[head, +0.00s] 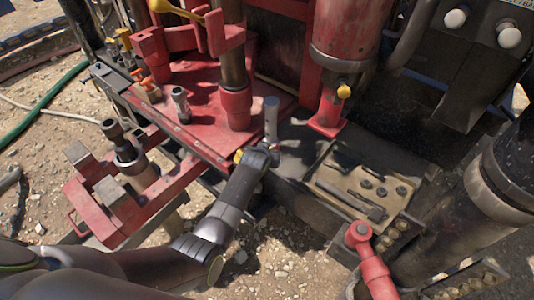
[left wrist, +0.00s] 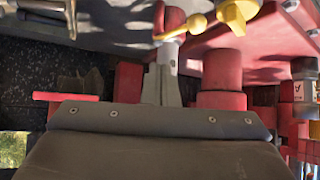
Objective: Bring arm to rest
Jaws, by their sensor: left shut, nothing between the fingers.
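My left arm comes in from the lower left in the head view and reaches toward the middle of the machine. My left gripper (head: 273,147) is at the edge of the red deck, close to a grey upright cylinder (head: 271,116). I cannot tell whether they touch. In the left wrist view the fingers of my left gripper (left wrist: 161,84) show beyond a dark bracket, together and with nothing held. My right arm and right gripper are not in view.
A red deck (head: 192,112) with a yellow lever (head: 172,9) lies behind the gripper. A tool tray (head: 330,181) is to the right. A red pipe (head: 368,262) rises at lower right. A red frame (head: 108,212) stands at left. Stony ground shows in front.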

